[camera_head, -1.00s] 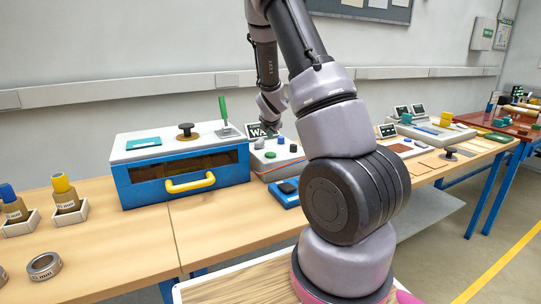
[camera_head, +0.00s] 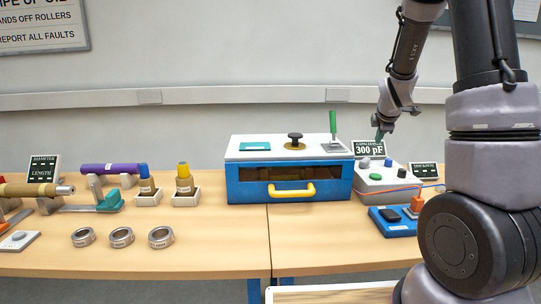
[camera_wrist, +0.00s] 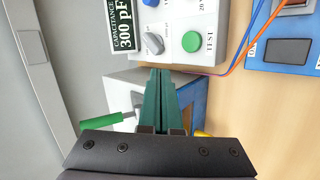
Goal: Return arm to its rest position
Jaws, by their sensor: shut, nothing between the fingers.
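My gripper (camera_head: 380,136) is at the upper right in the head view, above the grey test box (camera_head: 384,176) with its display reading 300 pF (camera_head: 369,149). In the wrist view my gripper's green fingers (camera_wrist: 160,72) are together with nothing between them. They point toward the test box (camera_wrist: 215,30) and its green button (camera_wrist: 191,41), and appear apart from it. My arm rises along the right side of the head view and hides part of the bench there.
A blue oven-like box (camera_head: 290,180) with a yellow handle and a green lever (camera_head: 333,124) stands left of the tester. A blue switch panel (camera_head: 393,222) lies in front. Further left are bushings in holders (camera_head: 184,187), metal rings (camera_head: 121,237) and a winder (camera_head: 60,194).

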